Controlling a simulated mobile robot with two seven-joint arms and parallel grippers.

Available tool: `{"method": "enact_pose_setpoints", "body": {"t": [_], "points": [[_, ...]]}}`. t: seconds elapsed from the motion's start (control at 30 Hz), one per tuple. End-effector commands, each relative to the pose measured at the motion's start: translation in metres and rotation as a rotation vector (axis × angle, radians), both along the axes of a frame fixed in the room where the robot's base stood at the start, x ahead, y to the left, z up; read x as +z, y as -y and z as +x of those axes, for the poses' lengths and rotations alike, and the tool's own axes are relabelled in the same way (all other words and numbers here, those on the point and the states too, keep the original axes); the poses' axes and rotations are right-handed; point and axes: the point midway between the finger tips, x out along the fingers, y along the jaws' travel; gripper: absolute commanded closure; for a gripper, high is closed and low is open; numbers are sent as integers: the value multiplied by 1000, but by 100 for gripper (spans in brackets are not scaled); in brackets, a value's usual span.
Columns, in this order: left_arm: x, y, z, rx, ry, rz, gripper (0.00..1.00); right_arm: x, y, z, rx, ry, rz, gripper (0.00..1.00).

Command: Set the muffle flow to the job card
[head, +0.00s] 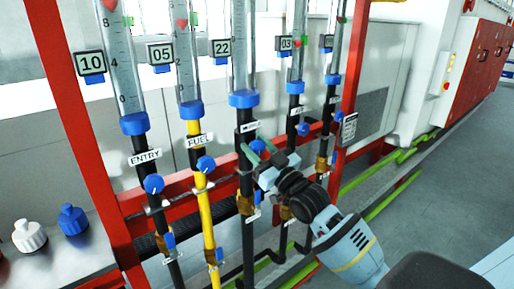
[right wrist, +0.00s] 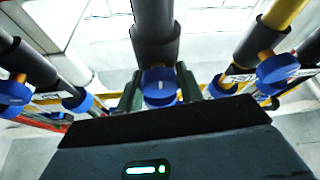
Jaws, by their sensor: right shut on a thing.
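The third flow tube (head: 240,50) has a small display (head: 222,47) reading 22 and a label (head: 250,127) beginning with M, the rest too small to read. My right gripper (head: 262,154) is at the valve on the pipe below this label. In the right wrist view its fingers stand on both sides of a blue knob (right wrist: 160,86) and are shut on it. In the head view the gripper largely hides this knob. My left gripper is not in view.
Neighbouring tubes carry ENTRY (head: 145,157) and FUEL (head: 198,140) labels, with displays 10, 05 and 03. The entry knob (head: 153,184) and fuel knob (head: 206,164) stand close to the left. A red frame (head: 85,150) surrounds the pipes. White and blue bottles (head: 72,219) stand lower left.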

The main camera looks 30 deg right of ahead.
Motion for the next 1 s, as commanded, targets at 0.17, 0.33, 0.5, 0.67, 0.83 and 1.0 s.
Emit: {"method": "enact_pose_setpoints", "body": {"t": [0.17, 0.33, 0.5, 0.67, 0.83, 1.0], "points": [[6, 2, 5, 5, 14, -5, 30, 2, 0, 0, 0, 8, -101, 86], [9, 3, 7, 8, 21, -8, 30, 1, 0, 0, 0, 13, -169, 86], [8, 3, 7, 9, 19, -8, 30, 0, 0, 0, 1, 14, -175, 86], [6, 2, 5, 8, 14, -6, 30, 0, 0, 0, 0, 14, -174, 59], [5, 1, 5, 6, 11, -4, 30, 0, 0, 0, 0, 13, -174, 41], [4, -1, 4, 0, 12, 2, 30, 0, 0, 0, 0, 14, -174, 41]]}}
